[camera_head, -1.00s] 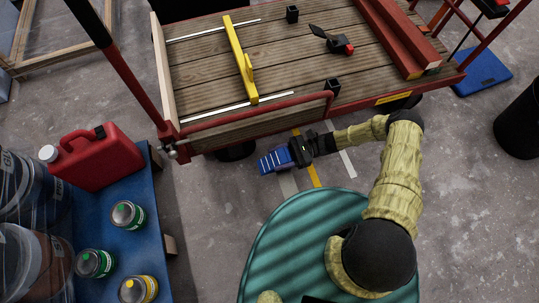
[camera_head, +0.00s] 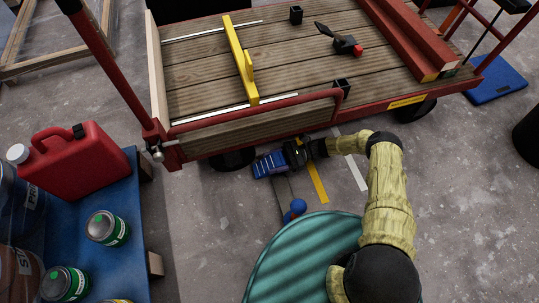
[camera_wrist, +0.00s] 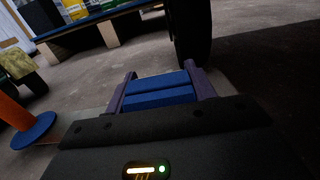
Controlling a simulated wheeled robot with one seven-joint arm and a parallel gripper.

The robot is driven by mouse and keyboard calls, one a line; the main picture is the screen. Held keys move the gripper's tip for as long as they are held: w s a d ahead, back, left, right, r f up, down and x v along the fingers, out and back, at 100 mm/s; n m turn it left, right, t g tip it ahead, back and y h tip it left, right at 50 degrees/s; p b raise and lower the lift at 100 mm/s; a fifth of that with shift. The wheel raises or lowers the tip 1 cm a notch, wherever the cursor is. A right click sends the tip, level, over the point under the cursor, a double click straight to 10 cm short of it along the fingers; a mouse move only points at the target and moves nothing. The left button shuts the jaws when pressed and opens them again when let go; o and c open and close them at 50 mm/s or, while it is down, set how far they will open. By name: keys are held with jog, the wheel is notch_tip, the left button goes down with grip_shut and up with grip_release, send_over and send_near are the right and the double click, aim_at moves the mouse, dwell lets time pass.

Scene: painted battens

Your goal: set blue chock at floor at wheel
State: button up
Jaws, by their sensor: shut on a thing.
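My gripper (camera_head: 292,156) is shut on the blue chock (camera_head: 268,165), a ridged blue block, low beside the cart's near side. In the wrist view the blue chock (camera_wrist: 157,92) sits between the two fingers of my gripper (camera_wrist: 162,82). The cart's black wheel (camera_head: 233,159) is partly hidden under the deck, just left of the chock. The wheel (camera_wrist: 188,35) stands just beyond the chock in the wrist view. A gap to the wheel, and whether the chock touches the floor (camera_head: 215,230), I cannot tell.
The wooden cart deck (camera_head: 205,75) with its red rail (camera_head: 260,108) lies above and behind my gripper. A blue-and-orange object (camera_head: 297,208) stands on the floor nearby. A blue bench (camera_head: 140,215) with a red can (camera_head: 75,165) and several tins is at left. Tape strips mark the floor.

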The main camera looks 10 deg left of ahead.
jog(key=shift+w+a+f, duration=0.15)
jog(key=shift+w+a, duration=0.15)
jog(key=shift+w, duration=0.2)
jog(key=shift+w+r, duration=0.15)
jog(key=shift+r, duration=0.1)
jog(key=w+a+b, duration=0.2)
jog(key=w+b, duration=0.1)
jog(key=shift+f, duration=0.35)
jog(key=shift+w+a+f+b, duration=0.1)
jog(key=shift+w+f+b, duration=0.1)
jog(key=shift+b, duration=0.45)
jog(key=shift+s, duration=0.1)
